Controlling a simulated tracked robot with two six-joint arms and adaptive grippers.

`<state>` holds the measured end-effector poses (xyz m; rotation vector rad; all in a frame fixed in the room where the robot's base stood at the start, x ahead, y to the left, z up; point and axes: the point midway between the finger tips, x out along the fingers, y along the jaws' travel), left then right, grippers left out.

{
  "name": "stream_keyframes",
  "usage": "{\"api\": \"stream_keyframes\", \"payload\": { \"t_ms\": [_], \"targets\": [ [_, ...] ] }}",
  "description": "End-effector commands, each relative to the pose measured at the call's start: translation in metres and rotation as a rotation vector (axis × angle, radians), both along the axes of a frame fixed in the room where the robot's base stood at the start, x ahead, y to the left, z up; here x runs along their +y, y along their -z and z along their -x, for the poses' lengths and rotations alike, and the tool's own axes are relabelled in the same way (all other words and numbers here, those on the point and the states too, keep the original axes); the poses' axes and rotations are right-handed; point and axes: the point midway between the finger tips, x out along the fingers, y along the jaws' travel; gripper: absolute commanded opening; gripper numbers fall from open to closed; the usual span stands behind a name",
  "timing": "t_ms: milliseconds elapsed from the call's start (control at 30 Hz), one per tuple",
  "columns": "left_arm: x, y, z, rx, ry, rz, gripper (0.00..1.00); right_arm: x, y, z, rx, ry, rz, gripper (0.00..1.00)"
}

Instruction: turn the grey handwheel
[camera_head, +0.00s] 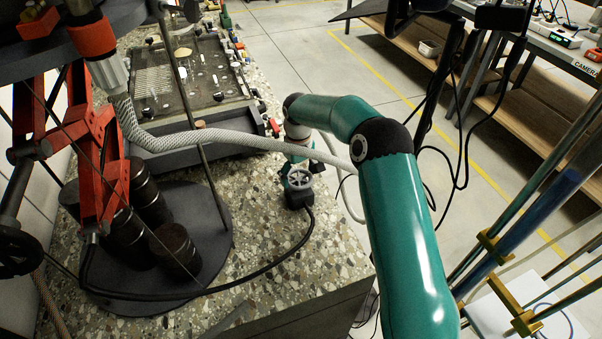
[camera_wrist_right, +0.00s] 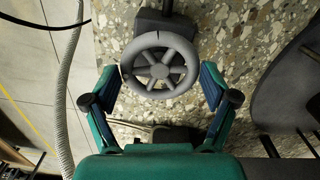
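The grey handwheel (camera_head: 300,179) sits on a small dark valve body (camera_head: 299,199) near the right edge of the speckled stone top. In the right wrist view the handwheel (camera_wrist_right: 160,71) faces me, with a thick round rim and several spokes. My right gripper (camera_head: 292,170) is above and around the wheel, partly hidden by its own arm in the head view. In the wrist view its two fingers (camera_wrist_right: 160,75) are spread, one on each side of the wheel. Gaps show between the fingers and the rim. My left gripper is not in view.
A black hose (camera_head: 235,287) curves from the valve across the stone top (camera_head: 265,225). A ribbed grey hose (camera_head: 215,137) passes behind the wheel. A red jack (camera_head: 105,150) and dark weights (camera_head: 176,250) stand at left. A glass-topped tank (camera_head: 190,75) lies behind.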

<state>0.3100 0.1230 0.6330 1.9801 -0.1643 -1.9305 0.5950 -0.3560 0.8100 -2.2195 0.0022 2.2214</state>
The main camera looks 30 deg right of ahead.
Motion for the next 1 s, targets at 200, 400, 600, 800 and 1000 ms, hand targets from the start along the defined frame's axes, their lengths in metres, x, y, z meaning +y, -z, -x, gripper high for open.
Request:
{"api": "stream_keyframes", "payload": {
  "t_ms": [200, 400, 600, 800, 1000],
  "targets": [
    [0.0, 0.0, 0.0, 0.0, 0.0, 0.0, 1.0, -0.002, 0.0, -0.001, 0.0, 0.008, 0.004, 0.5],
    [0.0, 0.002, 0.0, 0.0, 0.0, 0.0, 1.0, -0.001, 0.0, -0.001, -0.002, 0.066, 0.004, 0.5],
    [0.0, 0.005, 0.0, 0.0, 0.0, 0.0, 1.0, -0.001, 0.0, -0.001, -0.004, 0.188, 0.003, 0.5],
    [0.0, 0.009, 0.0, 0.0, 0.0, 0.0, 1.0, -0.002, -0.001, -0.001, -0.005, 0.353, 0.002, 0.5],
    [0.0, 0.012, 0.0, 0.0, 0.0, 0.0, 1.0, -0.002, -0.001, -0.001, -0.006, 0.517, 0.002, 0.5]
  ]
}}
